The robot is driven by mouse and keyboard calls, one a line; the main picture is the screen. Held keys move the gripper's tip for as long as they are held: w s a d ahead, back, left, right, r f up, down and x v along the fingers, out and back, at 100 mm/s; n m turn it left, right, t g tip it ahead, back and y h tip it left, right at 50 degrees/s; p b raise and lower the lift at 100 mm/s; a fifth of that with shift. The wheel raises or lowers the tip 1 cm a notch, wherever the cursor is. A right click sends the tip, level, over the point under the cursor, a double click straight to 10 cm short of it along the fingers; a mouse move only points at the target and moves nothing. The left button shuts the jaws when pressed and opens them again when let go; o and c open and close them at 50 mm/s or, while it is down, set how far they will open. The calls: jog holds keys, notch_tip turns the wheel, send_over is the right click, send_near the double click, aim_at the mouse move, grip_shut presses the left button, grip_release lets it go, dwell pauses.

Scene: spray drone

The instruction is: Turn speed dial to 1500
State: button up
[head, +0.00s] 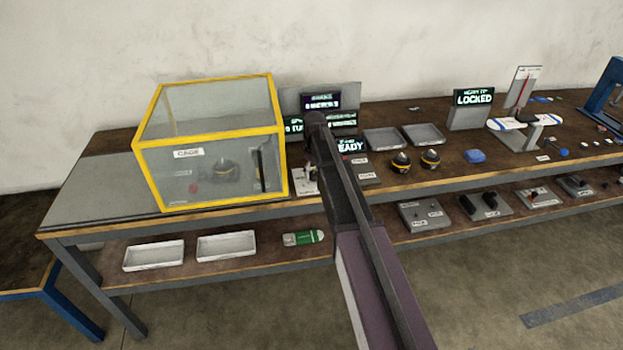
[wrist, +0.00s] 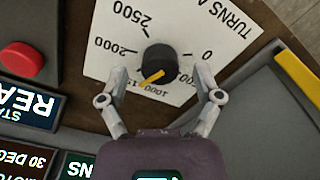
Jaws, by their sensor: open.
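The speed dial is a black knob (wrist: 160,63) with a yellow pointer (wrist: 153,77) on a white scale plate (wrist: 110,35), seen upside down in the wrist view. The scale shows 0, 1000, 2000 and 2500. The pointer aims at the lower-left part of the scale, near the 1000 and the partly hidden mark beside it. My gripper (wrist: 160,98) is open, with one finger on each side below the knob and apart from it. In the head view my arm hides the knob, and the scale plate (head: 305,181) shows only partly.
A red button (wrist: 21,60) and a lit READY screen (wrist: 28,103) lie left of the dial in the wrist view. In the head view, a yellow-framed clear cage (head: 210,178) stands left of my arm, and grey trays (head: 384,138) stand right.

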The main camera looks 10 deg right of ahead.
jog(key=shift+f+b, duration=0.3)
jog(key=shift+f, duration=0.25)
jog(key=c, duration=1.1)
